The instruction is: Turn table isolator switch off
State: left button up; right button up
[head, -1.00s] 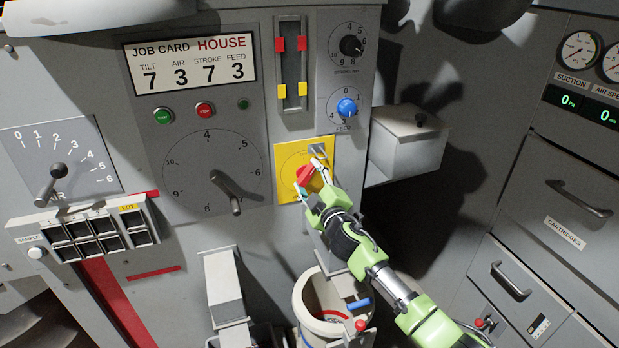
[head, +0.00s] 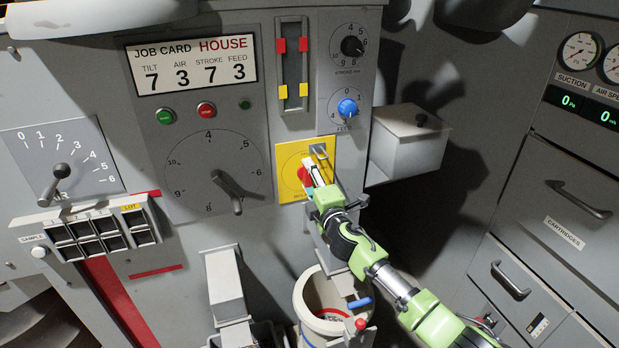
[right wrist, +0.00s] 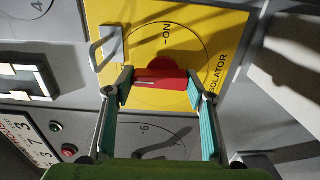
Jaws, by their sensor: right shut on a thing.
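The isolator is a yellow plate (head: 289,158) with a red rotary handle (head: 304,177) on the front of the grey machine. My right gripper (head: 309,174) is at the plate, over the handle, and hides part of it. In the right wrist view, the gripper's two fingertips (right wrist: 160,87) are shut on the two ends of the red handle (right wrist: 160,78). There the handle bar lies level, with the ON mark above it and a pale line on its left part. The OFF mark cannot be read. My left gripper is not in view.
A metal hasp (head: 319,151) sticks out at the plate's upper right corner. A blue feed knob (head: 347,107) is above it. A grey box (head: 408,150) juts out at the right. A white bucket (head: 312,290) stands below my right forearm.

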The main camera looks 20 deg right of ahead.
jog(key=shift+f, duration=0.1)
dwell(0.3)
jog(key=o, duration=1.1)
jog(key=shift+s, duration=0.1)
jog(key=s, duration=1.2)
jog(key=shift+d, duration=0.15)
jog(key=shift+w, duration=0.1)
